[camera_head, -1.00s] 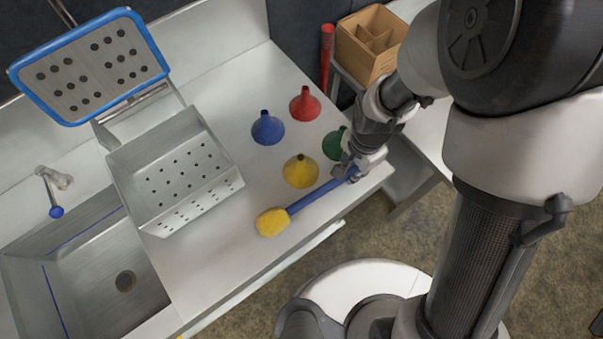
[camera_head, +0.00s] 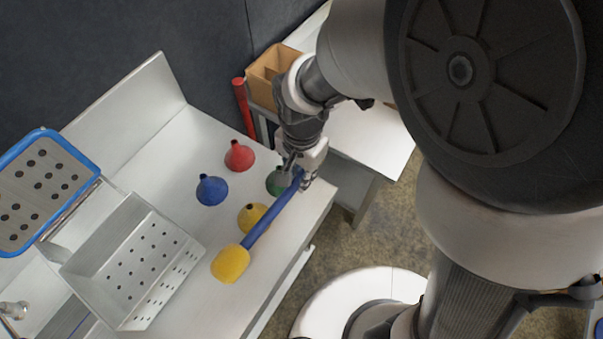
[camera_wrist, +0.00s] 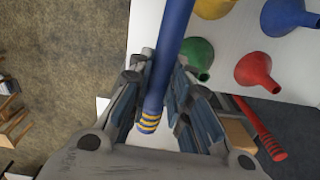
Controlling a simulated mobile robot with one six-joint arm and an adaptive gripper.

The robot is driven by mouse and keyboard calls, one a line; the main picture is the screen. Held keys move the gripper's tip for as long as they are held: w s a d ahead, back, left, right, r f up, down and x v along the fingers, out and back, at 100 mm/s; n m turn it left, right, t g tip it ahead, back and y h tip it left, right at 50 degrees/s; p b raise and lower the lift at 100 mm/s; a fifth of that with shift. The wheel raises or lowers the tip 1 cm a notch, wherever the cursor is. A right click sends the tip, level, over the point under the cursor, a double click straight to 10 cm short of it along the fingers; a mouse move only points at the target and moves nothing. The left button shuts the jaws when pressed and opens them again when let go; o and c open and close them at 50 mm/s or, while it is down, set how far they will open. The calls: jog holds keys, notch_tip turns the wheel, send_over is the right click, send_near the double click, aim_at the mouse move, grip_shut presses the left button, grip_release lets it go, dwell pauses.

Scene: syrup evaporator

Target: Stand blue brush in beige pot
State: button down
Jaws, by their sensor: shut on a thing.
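The blue brush (camera_head: 265,227) has a long blue handle and a thick yellow head (camera_head: 230,263). My gripper (camera_head: 302,178) is shut on the handle near its end, at the counter's right edge. The brush head is out of that view. I make out no beige pot in either view.
Blue (camera_head: 211,190), red (camera_head: 239,156), yellow (camera_head: 251,216) and partly hidden green (camera_head: 274,181) funnels stand on the steel counter (camera_head: 185,140). A perforated steel basket (camera_head: 150,262) is at left. Behind my arm are a wooden divided box (camera_head: 268,72), a red rod (camera_head: 243,105) and a white side table (camera_head: 365,140).

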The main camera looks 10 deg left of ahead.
notch_tip(320, 180, up, 6)
jog(key=shift+f+p, duration=0.1)
jog(key=shift+p, duration=0.45)
jog(key=w+d+f+n+b, duration=0.1)
jog(key=w+d+f, duration=0.2)
jog(key=d, duration=0.6)
jog(key=w+d+f+n+b, duration=0.1)
jog(key=w+d+f+n, duration=0.1)
jog(key=d, duration=0.7)
jog(key=w+d+f+n+b, duration=0.1)
jog(key=w+d+f, duration=0.3)
jog(key=d, duration=0.5)
jog(key=shift+w+d+f+n, duration=0.25)
jog(key=shift+w+n, duration=0.25)
jog(key=shift+w, duration=0.25)
